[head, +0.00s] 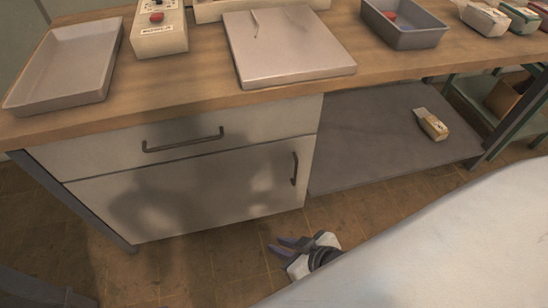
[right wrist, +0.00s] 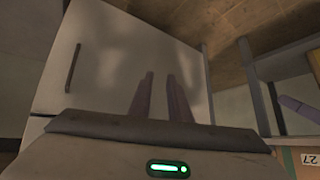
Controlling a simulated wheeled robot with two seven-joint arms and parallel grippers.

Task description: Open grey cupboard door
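The cupboard door (head: 215,188) is a pale grey panel under the workbench, shut flush with its frame. Its dark bar handle (head: 294,169) stands upright near the door's right edge. My right gripper (head: 278,244) is in front of the cupboard, low in the picture near the door's lower right corner, apart from the handle. In the right wrist view the fingers (right wrist: 160,76) are parted with nothing between them. The door (right wrist: 115,60) lies beyond them there, with its handle (right wrist: 73,67) left of the fingers. My left gripper is not in view.
A drawer (head: 190,141) with its own bar handle (head: 183,140) sits above the door, shut. The wooden worktop (head: 190,88) carries trays and boxes. A grey shelf (head: 375,140) to the right holds a small item (head: 431,124). Tiled floor (head: 190,270) lies clear before the door.

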